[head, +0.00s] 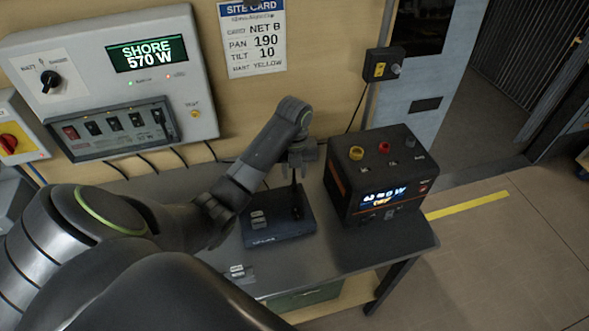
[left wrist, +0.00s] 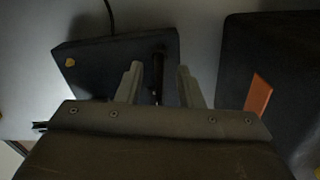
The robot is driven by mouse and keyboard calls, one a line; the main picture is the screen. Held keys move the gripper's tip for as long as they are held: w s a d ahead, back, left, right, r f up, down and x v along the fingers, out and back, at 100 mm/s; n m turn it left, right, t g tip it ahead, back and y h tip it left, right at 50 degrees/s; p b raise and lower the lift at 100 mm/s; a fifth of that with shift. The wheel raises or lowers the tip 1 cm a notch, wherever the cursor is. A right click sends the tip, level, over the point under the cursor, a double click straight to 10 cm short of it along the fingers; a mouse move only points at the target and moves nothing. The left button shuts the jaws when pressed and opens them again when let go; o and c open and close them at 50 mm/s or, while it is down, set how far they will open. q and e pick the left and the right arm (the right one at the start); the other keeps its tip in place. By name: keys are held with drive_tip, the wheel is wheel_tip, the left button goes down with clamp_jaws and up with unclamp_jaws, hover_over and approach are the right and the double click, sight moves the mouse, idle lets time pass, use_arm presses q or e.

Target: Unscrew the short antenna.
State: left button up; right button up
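A flat dark blue box (head: 262,226) stands on the grey bench, with a slim dark antenna (head: 295,195) rising from its right side. My left gripper (head: 301,165) points down over the antenna. In the left wrist view, the two grey fingers of my left gripper (left wrist: 158,88) stand apart. The dark antenna (left wrist: 158,68) shows between them, with a gap on each side. The box (left wrist: 90,62) lies beyond the fingers. I cannot tell how far down the antenna the fingertips reach. My right gripper is not in view.
A black unit (head: 383,170) with coloured knobs and a lit display stands close to the right of the box. A shore-power panel (head: 115,80) and a site card (head: 252,40) are on the wall behind. Bare bench (head: 330,250) shows in front of the black unit.

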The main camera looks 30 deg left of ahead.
use_arm(q)
drive_tip(key=shift+c, duration=0.3)
clamp_jaws()
drive_tip(key=shift+r, duration=0.1)
drive_tip(key=shift+n+p, duration=1.8)
drive_tip(key=shift+p, duration=0.15)
drive_tip(key=shift+n, duration=0.3)
drive_tip(key=shift+n+p, duration=1.8)
drive_tip(key=shift+p, duration=0.1)
